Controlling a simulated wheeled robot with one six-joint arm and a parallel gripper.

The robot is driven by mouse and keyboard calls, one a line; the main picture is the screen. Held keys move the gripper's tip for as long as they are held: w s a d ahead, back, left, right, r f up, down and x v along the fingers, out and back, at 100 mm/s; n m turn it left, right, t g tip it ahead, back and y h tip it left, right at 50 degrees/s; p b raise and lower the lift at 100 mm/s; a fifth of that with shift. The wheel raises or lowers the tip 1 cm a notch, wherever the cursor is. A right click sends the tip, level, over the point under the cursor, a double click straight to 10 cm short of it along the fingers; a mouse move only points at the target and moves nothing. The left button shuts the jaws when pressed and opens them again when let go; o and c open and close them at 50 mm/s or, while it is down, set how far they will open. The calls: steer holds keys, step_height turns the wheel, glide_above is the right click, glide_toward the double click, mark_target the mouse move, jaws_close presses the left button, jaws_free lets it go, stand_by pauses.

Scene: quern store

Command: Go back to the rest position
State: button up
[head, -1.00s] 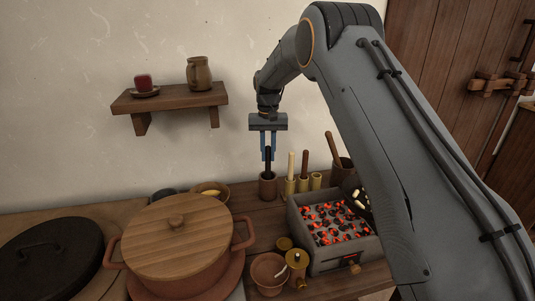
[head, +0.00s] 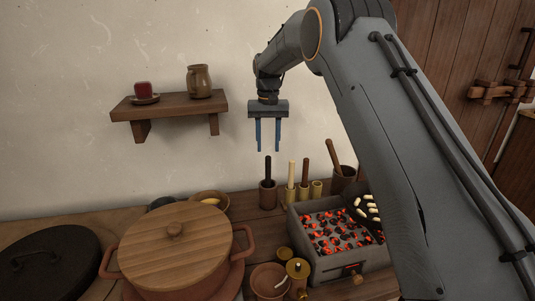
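My gripper (head: 268,148) is in the head view, pointing down in front of the pale wall. Its two blue fingers are spread apart with nothing between them. Below it a dark-handled tool (head: 268,170) stands upright in a brown cup (head: 268,195) on the counter. The fingertips are above the top of the dark handle and look clear of it. My arm comes in from the right and hides part of the counter there.
A brazier of glowing coals (head: 302,246) stands right of centre, with a dark pan (head: 361,205) at its right. Several upright holders are behind it. A lidded pot (head: 172,250) and a black lid (head: 45,262) are at left. A wall shelf (head: 168,108) holds a jug (head: 199,81).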

steer(key=shift+s+d+r, duration=0.1)
steer(key=shift+r, duration=0.2)
steer(key=s+d+f, duration=0.1)
steer(key=s+d, duration=0.4)
steer(key=s, duration=0.9)
steer(key=s+d+f+p, duration=0.1)
steer(key=s+d, duration=0.4)
steer(key=s, duration=0.9)
steer(key=s+d+f+p, duration=0.1)
steer(key=s+d, duration=0.4)
steer(key=s, duration=1)
steer(key=shift+d+f, duration=0.35)
steer(key=shift+f, duration=0.2)
